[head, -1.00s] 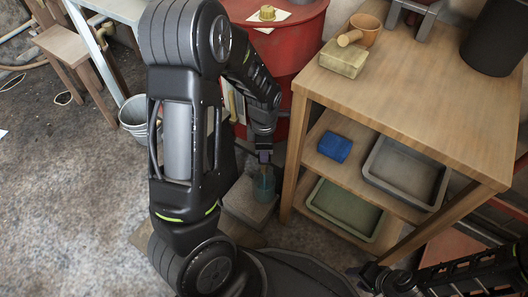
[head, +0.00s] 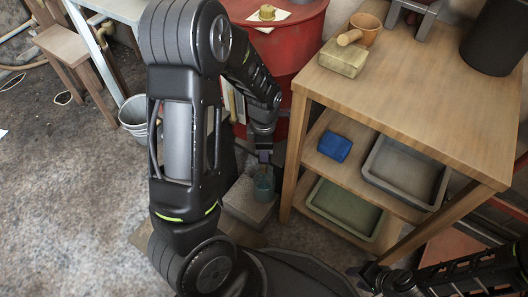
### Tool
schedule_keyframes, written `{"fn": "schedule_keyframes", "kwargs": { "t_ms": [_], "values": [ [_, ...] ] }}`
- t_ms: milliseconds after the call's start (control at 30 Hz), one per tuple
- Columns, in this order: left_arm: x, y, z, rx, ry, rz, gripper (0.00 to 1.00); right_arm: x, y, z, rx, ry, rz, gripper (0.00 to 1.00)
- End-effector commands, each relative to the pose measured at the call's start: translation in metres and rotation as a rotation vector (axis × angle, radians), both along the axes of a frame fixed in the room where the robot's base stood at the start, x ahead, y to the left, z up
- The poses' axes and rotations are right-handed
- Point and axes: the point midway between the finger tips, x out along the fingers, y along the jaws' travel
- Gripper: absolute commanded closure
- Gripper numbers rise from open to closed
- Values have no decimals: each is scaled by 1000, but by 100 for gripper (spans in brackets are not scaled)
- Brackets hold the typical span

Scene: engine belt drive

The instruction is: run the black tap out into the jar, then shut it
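A small teal see-through jar (head: 263,187) stands upright on a pale grey block (head: 243,203) on the floor, between the red drum and the wooden shelf unit. My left gripper (head: 264,158) points down just above the jar's mouth. Its fingers are small and dark here, and I cannot tell whether they are open or hold anything. I cannot make out the black tap; my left arm covers much of the area in front of the drum. My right gripper (head: 371,276) is low at the bottom right, away from the jar, its fingers unclear.
The red drum (head: 290,42) stands behind the jar, with a brass-coloured cap on top. The wooden shelf unit (head: 420,105) is close on the right, holding a blue block (head: 334,146) and trays. A metal bucket (head: 134,115) stands left. Open floor lies at left.

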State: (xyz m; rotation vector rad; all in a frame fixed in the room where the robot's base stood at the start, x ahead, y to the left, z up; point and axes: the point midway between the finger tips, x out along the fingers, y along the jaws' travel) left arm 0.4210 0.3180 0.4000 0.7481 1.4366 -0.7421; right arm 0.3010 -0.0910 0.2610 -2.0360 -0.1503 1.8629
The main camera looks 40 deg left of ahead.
Motion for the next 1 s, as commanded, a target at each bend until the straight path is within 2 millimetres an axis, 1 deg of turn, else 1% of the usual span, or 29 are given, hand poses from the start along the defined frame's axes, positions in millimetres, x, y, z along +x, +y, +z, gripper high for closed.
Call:
{"fn": "schedule_keyframes", "kwargs": {
  "t_ms": [33,833,1000],
  "values": [
    [-6,-1,-6,-2,15,0,100,0,0,-1,0,0,0,64],
    [-6,-1,-5,-2,16,1,100,0,0,-1,0,0,0,64],
    [-6,2,0,-1,15,1,100,-1,0,4,0,2,1,64]
  ]
}}
